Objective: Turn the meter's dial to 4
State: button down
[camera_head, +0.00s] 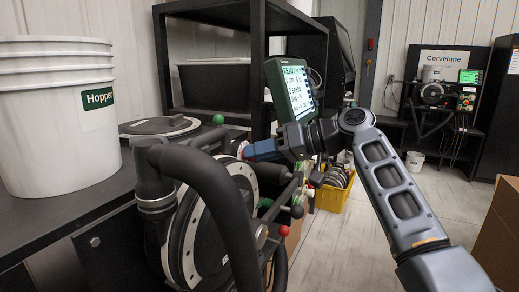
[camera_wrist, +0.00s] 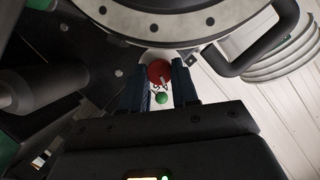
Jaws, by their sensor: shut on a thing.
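The seed meter (camera_head: 183,240) is a large dark round housing with a pale bolted rim, and its rim also fills the top of the wrist view (camera_wrist: 155,27). A small red round dial (camera_wrist: 160,72) with a pale mark sits between my fingertips. My gripper (camera_wrist: 161,90) is shut on this dial, one dark blue finger on each side. In the head view my gripper (camera_head: 246,150) reaches the upper right of the meter from the right, and hides most of the dial. I cannot read any number on the dial.
A white hopper bucket (camera_head: 57,110) stands on the bench at left. A green-screened display (camera_head: 291,90) is above my gripper. A thick black hose (camera_head: 215,195) curves in front of the meter. Ball-ended levers (camera_head: 296,211) stick out at right. A yellow crate (camera_head: 335,196) is on the floor.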

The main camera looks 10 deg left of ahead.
jog(key=shift+m+g+y, duration=0.3)
jog(key=shift+m+g, duration=0.1)
jog(key=shift+m, duration=0.3)
jog(key=c, duration=1.1)
grip_release()
jog(key=shift+d, duration=0.15)
jog(key=shift+b+v, duration=0.65)
jog(key=shift+v, duration=3.15)
jog(key=shift+w, duration=0.1)
